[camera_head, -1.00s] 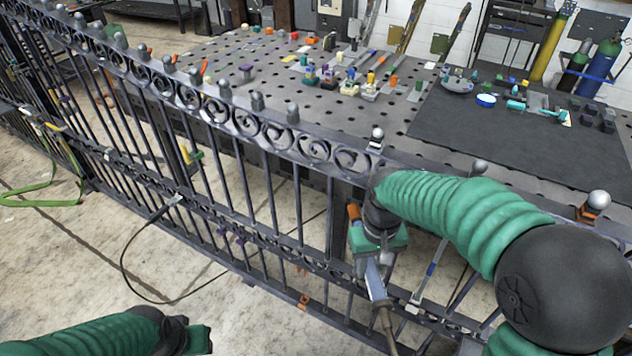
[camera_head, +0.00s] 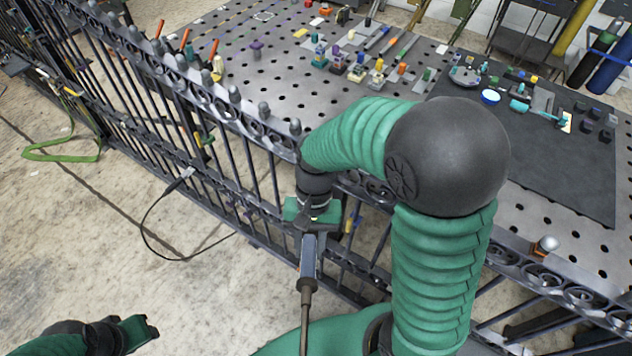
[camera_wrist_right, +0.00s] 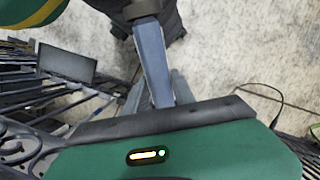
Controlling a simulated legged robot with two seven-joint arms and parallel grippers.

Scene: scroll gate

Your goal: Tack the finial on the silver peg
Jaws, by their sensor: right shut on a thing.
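My right gripper (camera_head: 308,232) is in front of the gate's top rail, shut on a blue-grey torch-like tool (camera_head: 308,262) with a dark hose hanging down. In the right wrist view a blue-grey bar (camera_wrist_right: 153,62) stands out beyond the green gripper body; the working tip is not clear. A round silver finial (camera_head: 547,244) with an orange piece beside its base sits on the rail at the right. The silver peg cannot be made out; my right arm covers much of the middle rail. My left gripper (camera_head: 145,327) is low at the left, away from the gate; its jaws are unclear.
The dark iron gate (camera_head: 262,158) crosses the view, with several grey finials (camera_head: 235,93) on its top. Behind it a perforated steel table (camera_head: 290,95) holds coloured small parts and a black mat (camera_head: 540,150). The floor at front left is mostly clear.

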